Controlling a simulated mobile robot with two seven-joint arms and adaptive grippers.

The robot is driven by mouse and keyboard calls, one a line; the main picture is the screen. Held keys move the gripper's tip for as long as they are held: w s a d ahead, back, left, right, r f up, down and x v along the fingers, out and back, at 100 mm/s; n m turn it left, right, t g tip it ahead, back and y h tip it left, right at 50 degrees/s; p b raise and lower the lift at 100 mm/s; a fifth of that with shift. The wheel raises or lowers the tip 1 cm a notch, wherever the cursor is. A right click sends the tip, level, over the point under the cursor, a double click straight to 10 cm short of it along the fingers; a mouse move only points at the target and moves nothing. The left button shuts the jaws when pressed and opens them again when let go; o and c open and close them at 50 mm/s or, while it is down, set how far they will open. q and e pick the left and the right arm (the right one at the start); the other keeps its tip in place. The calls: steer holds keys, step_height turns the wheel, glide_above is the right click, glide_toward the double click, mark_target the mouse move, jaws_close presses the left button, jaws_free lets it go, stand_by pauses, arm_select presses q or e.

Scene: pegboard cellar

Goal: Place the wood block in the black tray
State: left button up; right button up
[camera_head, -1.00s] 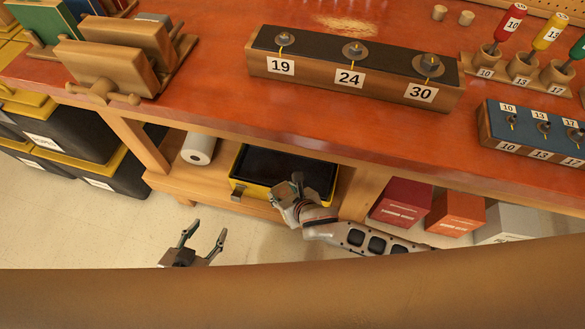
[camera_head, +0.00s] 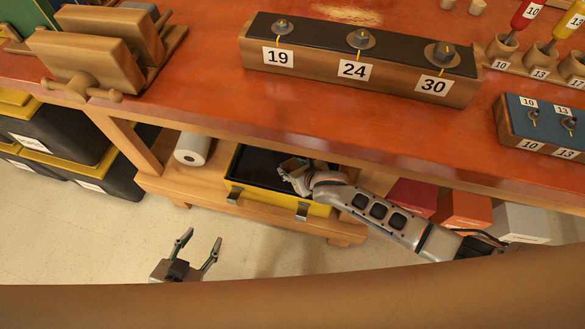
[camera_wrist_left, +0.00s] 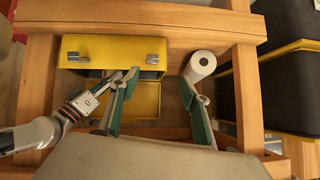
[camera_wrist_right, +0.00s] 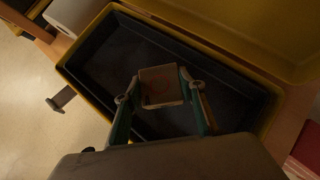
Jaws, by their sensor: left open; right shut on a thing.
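The wood block (camera_wrist_right: 161,86) is held between the fingers of my right gripper (camera_wrist_right: 163,95), which is shut on it. In the right wrist view the block is over the black tray (camera_wrist_right: 95,65), inside the yellow box's opening; its exact height above the tray floor is unclear. In the head view the black tray (camera_head: 258,160) sits in the yellow box on the lower shelf, and my right gripper (camera_head: 288,168) reaches over it, partly covering it. My left gripper (camera_head: 200,246) is open and empty in front of the shelf, apart from the box.
The yellow toolbox (camera_head: 265,200) has latches on its front. A white paper roll (camera_head: 193,149) stands left of it, and red and orange boxes (camera_head: 465,210) lie to its right. The red bench top (camera_head: 200,100) overhangs the shelf. Dark bins (camera_head: 75,145) stand at far left.

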step_height(320, 180, down, 2)
steer(key=shift+w+f, duration=0.1)
steer(key=shift+w, duration=0.05)
steer(key=shift+d, duration=0.1)
steer(key=shift+f+b, duration=0.15)
steer(key=shift+b, duration=0.15)
steer(key=o, duration=1.1)
steer(key=shift+c, duration=0.2)
arm_select(q)
steer(key=shift+w+d+r, duration=0.3)
steer(key=shift+w+r, duration=0.1)
steer(key=shift+w, duration=0.1)
arm_select(e)
steer(key=shift+o, duration=0.2)
